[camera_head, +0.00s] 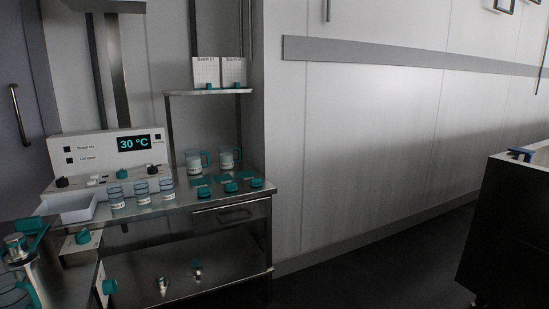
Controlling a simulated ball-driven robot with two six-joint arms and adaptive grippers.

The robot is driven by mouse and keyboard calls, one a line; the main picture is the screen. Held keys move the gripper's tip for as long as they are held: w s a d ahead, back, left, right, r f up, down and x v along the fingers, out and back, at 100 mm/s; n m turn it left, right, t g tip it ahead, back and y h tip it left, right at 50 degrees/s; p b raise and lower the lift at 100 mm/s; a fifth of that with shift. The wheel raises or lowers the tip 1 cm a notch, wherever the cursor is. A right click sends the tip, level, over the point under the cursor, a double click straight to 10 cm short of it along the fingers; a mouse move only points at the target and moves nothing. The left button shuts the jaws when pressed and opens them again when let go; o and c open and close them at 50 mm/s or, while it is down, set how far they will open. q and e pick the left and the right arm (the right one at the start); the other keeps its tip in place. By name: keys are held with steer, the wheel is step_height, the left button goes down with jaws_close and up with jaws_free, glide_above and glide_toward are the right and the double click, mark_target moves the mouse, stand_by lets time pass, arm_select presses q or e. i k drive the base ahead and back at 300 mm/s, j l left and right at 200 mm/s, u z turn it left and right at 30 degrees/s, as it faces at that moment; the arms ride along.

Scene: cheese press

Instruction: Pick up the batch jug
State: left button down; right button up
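Two clear jugs with teal handles stand upright side by side at the back right of the steel counter: a left jug (194,163) and a right jug (227,159). Both have pale labels or contents, too small to read, so I cannot tell which is the batch jug. Teal items lie on the counter in front of them. Neither of my grippers is in view, and nothing is seen holding the jugs.
The counter (185,205) also carries several clear labelled cups (141,193), a white tray (70,207) and a control panel (135,143) reading 30 °C. A shelf (207,92) hangs above the jugs. A dark-sided unit (505,225) stands right. The floor between is clear.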

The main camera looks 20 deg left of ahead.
mark_target(225, 153)
steer(key=i+l+u, duration=0.2)
steer(key=i, duration=0.25)
steer(key=i+l+u, duration=0.15)
steer(key=i, duration=0.3)
steer(key=i+j+u, duration=0.15)
steer(key=i+u, duration=0.2)
steer(key=u, duration=0.15)
steer(key=i+u, duration=0.35)
steer(key=u, duration=0.15)
steer(key=i+l+u, duration=0.15)
steer(key=i+u, duration=0.3)
steer(key=k, duration=0.1)
